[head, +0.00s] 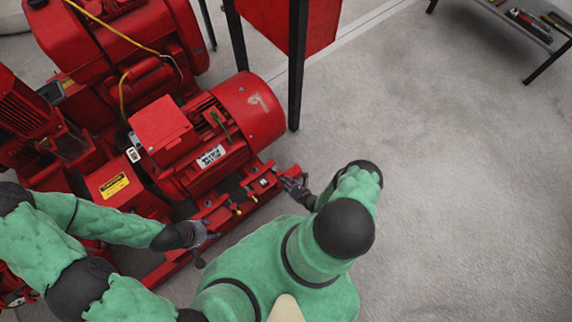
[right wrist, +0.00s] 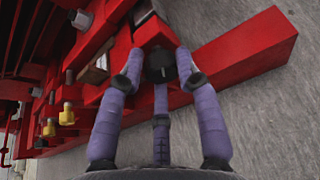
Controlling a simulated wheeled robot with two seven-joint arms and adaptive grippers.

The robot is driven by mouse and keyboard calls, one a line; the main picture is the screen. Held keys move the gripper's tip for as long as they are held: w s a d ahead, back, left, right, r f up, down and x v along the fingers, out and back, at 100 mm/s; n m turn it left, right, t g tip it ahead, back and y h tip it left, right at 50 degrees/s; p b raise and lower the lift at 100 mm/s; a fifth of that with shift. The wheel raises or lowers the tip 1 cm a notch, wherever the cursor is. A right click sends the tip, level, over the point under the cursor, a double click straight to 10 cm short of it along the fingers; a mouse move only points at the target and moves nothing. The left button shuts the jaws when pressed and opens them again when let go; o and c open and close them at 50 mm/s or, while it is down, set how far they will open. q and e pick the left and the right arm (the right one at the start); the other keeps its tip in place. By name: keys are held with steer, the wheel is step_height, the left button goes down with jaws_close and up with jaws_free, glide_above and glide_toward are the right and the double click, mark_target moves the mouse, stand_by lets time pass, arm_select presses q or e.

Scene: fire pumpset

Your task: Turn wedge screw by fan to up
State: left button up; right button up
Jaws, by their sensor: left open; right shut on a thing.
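The red motor (head: 205,140) with its rounded fan cover (head: 250,108) sits on a red base rail. My right gripper (head: 291,184) is at the rail's end near the fan cover. My left gripper (head: 207,240) is open and empty, beside the rail's near side to the left.
Several brass-coloured screws (right wrist: 68,112) stand along the rail, left of my right gripper. A dark post (head: 297,65) and a red panel (head: 325,22) stand behind the motor. A table with tools (head: 528,22) is far right. The grey floor at right is clear.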

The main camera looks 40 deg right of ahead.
steer(key=shift+w+d+r+m, duration=0.2)
steer(key=shift+w+d+m, duration=0.1)
steer(key=shift+d, duration=0.15)
steer(key=o, duration=1.1)
steer(key=shift+s+a+y, duration=0.1)
steer(key=shift+a+y, duration=0.05)
steer(key=shift+y, duration=0.15)
steer(key=shift+f, duration=0.1)
steer(key=shift+s, duration=0.1)
steer(key=v, duration=1.1)
steer(key=shift+s, duration=0.4)
